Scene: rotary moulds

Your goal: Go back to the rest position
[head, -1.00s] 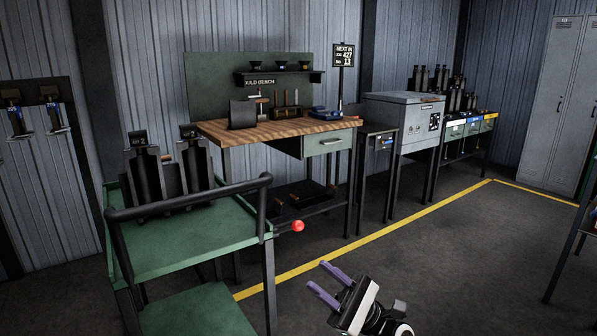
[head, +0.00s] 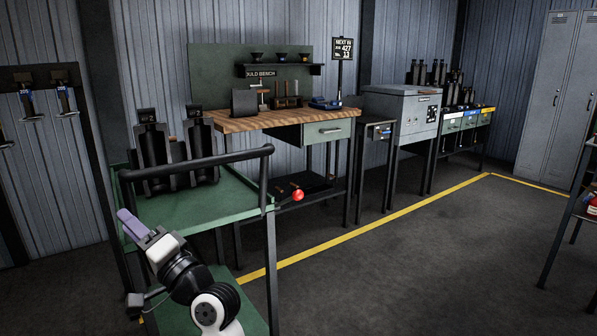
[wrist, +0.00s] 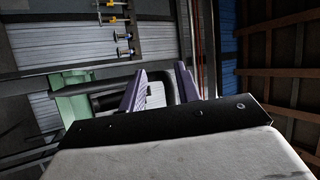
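My gripper (head: 132,224) is in the lower left of the head view, in front of the green cart (head: 190,222), with its purple fingers pointing up and left. In the wrist view my gripper (wrist: 160,84) shows two purple fingers spread apart, with nothing held between them. Whether the fingers touch the cart cannot be told; they overlap its left edge in the head view. My arm hides part of the cart's lower shelf.
Two dark moulds (head: 152,157) stand on the cart, with a black handrail (head: 225,158) around its top. A wooden-topped bench (head: 270,119) stands behind. A grey cabinet (head: 405,113) is further right. Open floor (head: 420,265) lies to the right, crossed by a yellow line.

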